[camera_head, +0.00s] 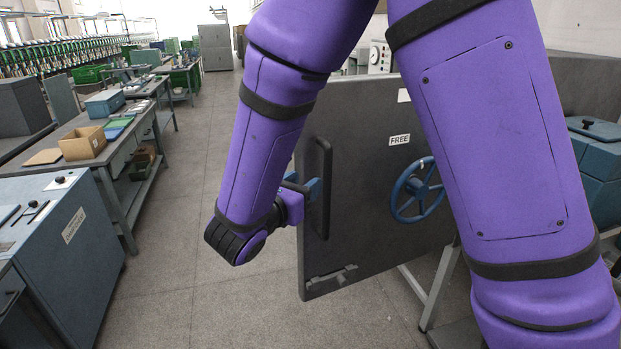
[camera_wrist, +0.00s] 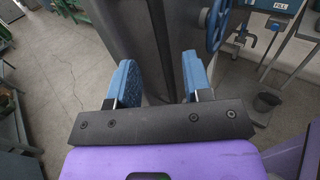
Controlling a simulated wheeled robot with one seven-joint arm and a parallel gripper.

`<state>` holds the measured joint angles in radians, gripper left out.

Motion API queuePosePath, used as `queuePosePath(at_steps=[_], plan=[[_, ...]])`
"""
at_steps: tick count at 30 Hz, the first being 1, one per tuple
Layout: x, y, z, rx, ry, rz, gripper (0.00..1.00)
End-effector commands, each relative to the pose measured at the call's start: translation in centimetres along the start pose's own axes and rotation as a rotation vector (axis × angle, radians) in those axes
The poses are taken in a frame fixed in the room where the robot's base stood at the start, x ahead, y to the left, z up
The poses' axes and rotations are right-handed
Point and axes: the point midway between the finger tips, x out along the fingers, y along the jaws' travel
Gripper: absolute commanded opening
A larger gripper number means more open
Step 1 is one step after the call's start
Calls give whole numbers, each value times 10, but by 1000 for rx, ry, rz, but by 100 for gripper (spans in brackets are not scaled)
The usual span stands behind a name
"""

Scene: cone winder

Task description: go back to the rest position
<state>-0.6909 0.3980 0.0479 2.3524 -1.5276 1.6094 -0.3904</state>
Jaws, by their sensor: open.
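My gripper (camera_head: 308,187) is open beside the black vertical handle (camera_head: 324,200) on a dark grey door (camera_head: 370,240) labelled FREE. In the wrist view the two blue fingers of my gripper (camera_wrist: 160,78) stand well apart. A dark upright surface shows between and beyond them; I cannot tell whether it is the handle or the door, or whether a finger touches it. My purple arm covers part of the door in the head view.
A blue handwheel (camera_head: 417,190) sits on the door, right of the handle. A blue-grey cabinet (camera_head: 65,235) and a workbench (camera_head: 112,160) with a cardboard box (camera_head: 83,143) stand at left. The floor aisle (camera_head: 185,220) between is clear.

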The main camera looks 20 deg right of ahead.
Motion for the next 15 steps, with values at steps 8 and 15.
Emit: queuePosePath(at_steps=[8,15], plan=[[-3,0,0,0,0,0,46],[8,-15,9,49,40,-63,46]])
